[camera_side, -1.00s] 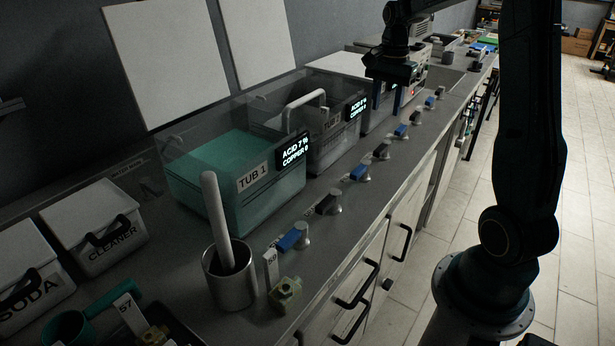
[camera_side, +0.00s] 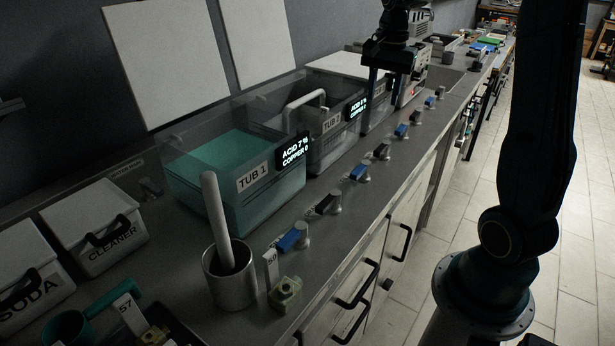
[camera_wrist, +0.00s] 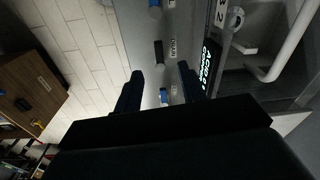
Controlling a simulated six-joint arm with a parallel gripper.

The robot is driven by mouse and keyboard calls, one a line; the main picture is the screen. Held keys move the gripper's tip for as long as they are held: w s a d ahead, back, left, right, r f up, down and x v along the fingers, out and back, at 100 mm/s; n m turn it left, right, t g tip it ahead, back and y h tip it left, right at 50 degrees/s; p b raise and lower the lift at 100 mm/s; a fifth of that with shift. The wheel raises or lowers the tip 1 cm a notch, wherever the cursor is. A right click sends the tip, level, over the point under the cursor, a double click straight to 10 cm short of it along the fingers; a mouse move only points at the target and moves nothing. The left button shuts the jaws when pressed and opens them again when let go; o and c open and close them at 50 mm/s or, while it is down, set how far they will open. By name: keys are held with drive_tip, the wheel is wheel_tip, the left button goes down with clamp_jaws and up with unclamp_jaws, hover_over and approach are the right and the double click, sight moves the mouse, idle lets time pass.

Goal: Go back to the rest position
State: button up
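My gripper (camera_side: 384,92) hangs in the side view above the counter, near the far tubs and the row of valve handles. Its two fingers point down with a clear gap between them. In the wrist view my gripper (camera_wrist: 158,85) also shows both fingers apart, with nothing between them. The counter and a blue handle (camera_wrist: 165,96) show beyond the gap.
Tub 1 (camera_side: 250,205), with green liquid, stands on the counter, with Tub 2 (camera_side: 335,150) behind it. Blue and black valve handles (camera_side: 293,237) line the front edge. A metal cup (camera_side: 230,285) holds a white rod. Open floor (camera_side: 440,230) lies right.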

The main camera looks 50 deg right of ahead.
drive_tip(key=s+a+r+n+t, duration=0.1)
drive_tip(key=s+a+r+n, duration=0.2)
drive_tip(key=a, duration=0.4)
drive_tip(key=s+a+r+n+t, duration=0.1)
drive_tip(key=s+a+n, duration=0.2)
drive_tip(key=a+n, duration=0.3)
drive_tip(key=s+a+f+n+t, duration=0.2)
drive_tip(key=s+a+n+t, duration=0.1)
drive_tip(key=s+a+n, duration=0.4)
drive_tip(key=shift+s+a, duration=1.2)
drive_tip(key=shift+a, duration=0.45)
